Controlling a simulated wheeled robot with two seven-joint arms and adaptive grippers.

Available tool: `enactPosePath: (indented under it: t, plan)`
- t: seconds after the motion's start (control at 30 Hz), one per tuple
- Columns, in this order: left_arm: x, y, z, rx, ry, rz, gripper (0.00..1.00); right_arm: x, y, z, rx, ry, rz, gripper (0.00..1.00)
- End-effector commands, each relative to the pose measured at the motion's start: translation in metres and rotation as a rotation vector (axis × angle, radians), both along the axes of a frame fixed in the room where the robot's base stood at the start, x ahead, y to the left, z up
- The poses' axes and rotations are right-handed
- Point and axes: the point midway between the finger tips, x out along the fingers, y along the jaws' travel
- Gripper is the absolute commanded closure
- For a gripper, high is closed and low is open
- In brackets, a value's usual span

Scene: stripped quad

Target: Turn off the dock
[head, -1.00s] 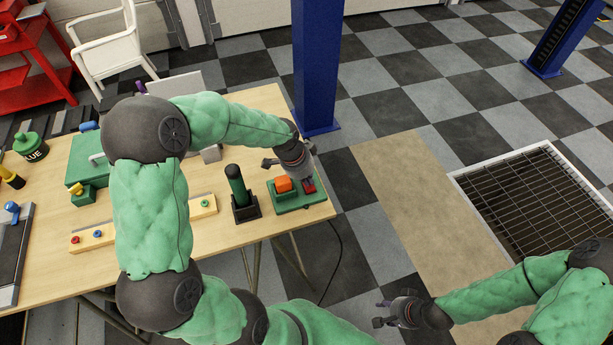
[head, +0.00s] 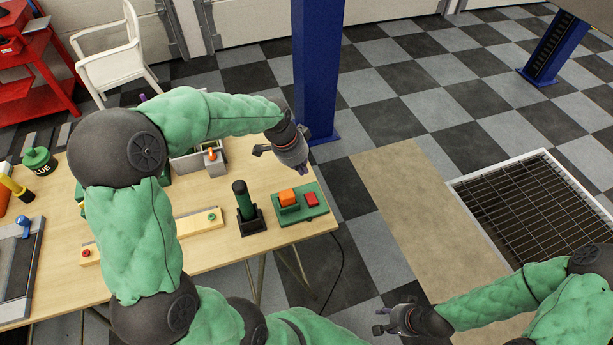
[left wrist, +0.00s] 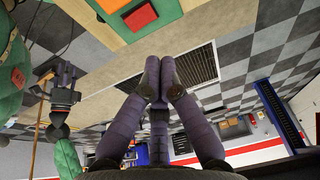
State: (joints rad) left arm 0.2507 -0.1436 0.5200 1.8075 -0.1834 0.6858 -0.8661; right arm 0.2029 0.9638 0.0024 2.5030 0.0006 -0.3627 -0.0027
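The dock appears to be the green base (head: 287,216) near the table's right corner. It carries an orange block (head: 288,197) and a red button-like piece (head: 311,199). The base (left wrist: 124,32), with the red piece (left wrist: 140,17) and part of the orange block (left wrist: 110,4), shows at the top of the left wrist view. My left gripper (head: 305,172) is above and behind the dock, apart from it. Its fingertips (left wrist: 160,72) meet with nothing between them. My right gripper (head: 379,320) is open and empty, low beyond the table's right edge.
A dark green cylinder in a black holder (head: 251,222) stands left of the dock. A wooden strip with buttons (head: 190,226) lies further left. A grey box (head: 215,162) is behind. A blue post (head: 318,80) rises beyond the table's corner. Floor to the right is clear.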

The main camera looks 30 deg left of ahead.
Motion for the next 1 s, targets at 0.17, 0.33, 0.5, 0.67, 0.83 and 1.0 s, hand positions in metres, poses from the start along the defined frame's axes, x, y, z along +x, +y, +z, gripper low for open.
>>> enactPosePath:
  t: [0.17,0.33,0.5,0.67,0.83,1.0]
  plan:
    - [-0.001,0.007,0.019,0.0,-0.001,0.001,1.0,0.0,0.0,0.003,0.0,0.0,0.0,0.6]
    - [-0.002,0.009,0.024,0.0,0.0,0.001,1.0,0.0,0.0,0.004,0.0,0.0,0.0,0.6]
    - [-0.002,0.009,0.024,0.0,0.0,0.001,1.0,0.0,0.0,0.004,0.0,0.001,0.0,0.6]
    - [-0.002,0.008,0.024,0.0,0.0,0.0,1.0,0.0,0.0,0.004,0.0,0.001,0.0,0.6]
    - [-0.002,0.008,0.024,0.0,0.0,0.0,1.0,0.0,0.0,0.004,0.0,0.0,0.0,0.6]
    - [-0.002,0.008,0.024,0.0,0.0,0.0,1.0,0.0,0.0,0.004,0.0,0.0,0.0,0.6]
